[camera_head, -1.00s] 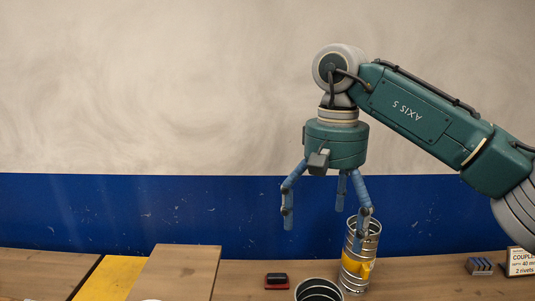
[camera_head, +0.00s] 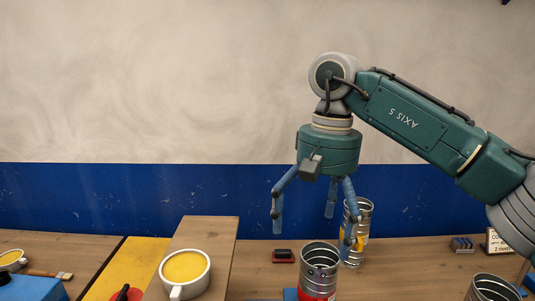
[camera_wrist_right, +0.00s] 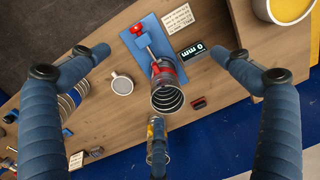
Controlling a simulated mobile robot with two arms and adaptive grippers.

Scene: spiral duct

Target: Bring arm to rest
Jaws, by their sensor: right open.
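My right gripper (camera_head: 316,228) hangs from the green arm with its fingers spread, pointing down above the bench. It is open and empty. One finger overlaps the yellow-banded metal duct (camera_head: 363,222) in the head view; I cannot tell whether they touch. A red-banded duct (camera_head: 319,272) stands in front of and below the gripper. In the right wrist view, the open gripper (camera_wrist_right: 160,85) has its fingers around the edges, and the red-banded duct (camera_wrist_right: 167,98) shows between them. My left gripper is not in view.
The wooden bench (camera_head: 262,284) holds a cup of yellow stuff (camera_head: 186,268), a red-and-black pad (camera_head: 283,256) and another duct (camera_head: 492,288) at right. A raised board (camera_head: 208,232) stands left of the gripper. A blue mat (camera_wrist_right: 142,48) and digital display (camera_wrist_right: 193,51) show in the wrist view.

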